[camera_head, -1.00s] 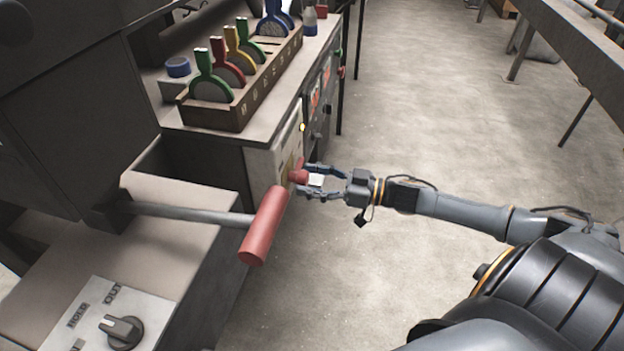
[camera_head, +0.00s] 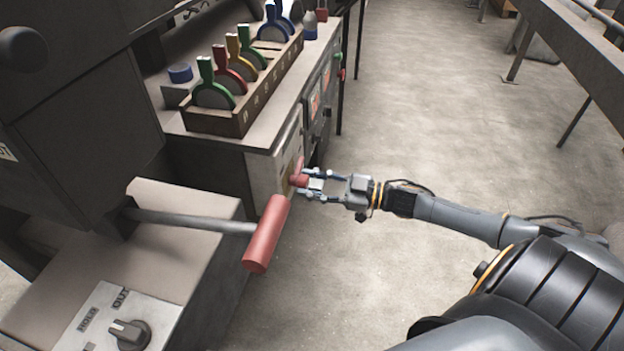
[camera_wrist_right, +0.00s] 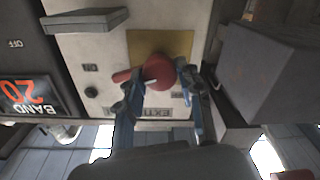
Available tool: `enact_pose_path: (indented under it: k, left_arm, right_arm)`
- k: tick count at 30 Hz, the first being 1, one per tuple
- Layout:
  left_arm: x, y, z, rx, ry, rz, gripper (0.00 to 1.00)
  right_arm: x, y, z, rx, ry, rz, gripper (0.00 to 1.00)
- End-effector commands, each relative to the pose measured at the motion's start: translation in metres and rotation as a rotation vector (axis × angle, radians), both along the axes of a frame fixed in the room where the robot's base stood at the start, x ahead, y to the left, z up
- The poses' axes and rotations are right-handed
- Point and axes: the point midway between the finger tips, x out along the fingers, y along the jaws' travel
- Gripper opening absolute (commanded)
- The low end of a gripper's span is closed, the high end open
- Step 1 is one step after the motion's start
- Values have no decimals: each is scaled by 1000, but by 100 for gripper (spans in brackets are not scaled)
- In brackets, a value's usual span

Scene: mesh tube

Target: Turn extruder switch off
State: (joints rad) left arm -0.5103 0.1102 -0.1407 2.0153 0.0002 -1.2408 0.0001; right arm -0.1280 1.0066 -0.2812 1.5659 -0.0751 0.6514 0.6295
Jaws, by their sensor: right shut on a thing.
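The extruder switch (camera_head: 299,179) is a red rotary knob on the light front panel of the bench. In the right wrist view the red knob (camera_wrist_right: 159,72) sits on a yellow plate (camera_wrist_right: 176,45), its red handle pointing left. Lettering reading "EXT" shows partly below it. My right gripper (camera_head: 306,185) reaches in from the right, with its fingers at the knob. In the right wrist view my right gripper (camera_wrist_right: 160,88) has a finger on each side of the knob and is shut on it. My left gripper is not in view.
A lever with a red handle (camera_head: 266,234) sticks out in front, left of my right gripper. A wooden rack (camera_head: 240,117) with coloured paddles stands on the bench above the panel. A HOLD/OUT dial (camera_head: 130,334) is at lower left.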

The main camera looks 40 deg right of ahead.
Motion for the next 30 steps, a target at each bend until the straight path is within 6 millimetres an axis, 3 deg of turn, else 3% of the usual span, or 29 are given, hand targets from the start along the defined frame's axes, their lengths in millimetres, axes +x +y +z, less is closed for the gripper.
enact_pose_path:
  k: [6, 15, 30]
  left_arm:
    - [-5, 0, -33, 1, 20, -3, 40]
    - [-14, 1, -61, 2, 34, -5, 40]
    - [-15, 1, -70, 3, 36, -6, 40]
  right_arm:
    - [0, 0, 2, -157, -135, -1, 5]
    - [-1, 1, 0, -374, -320, -1, 5]
    - [-1, 1, -2, -727, -621, 0, 5]
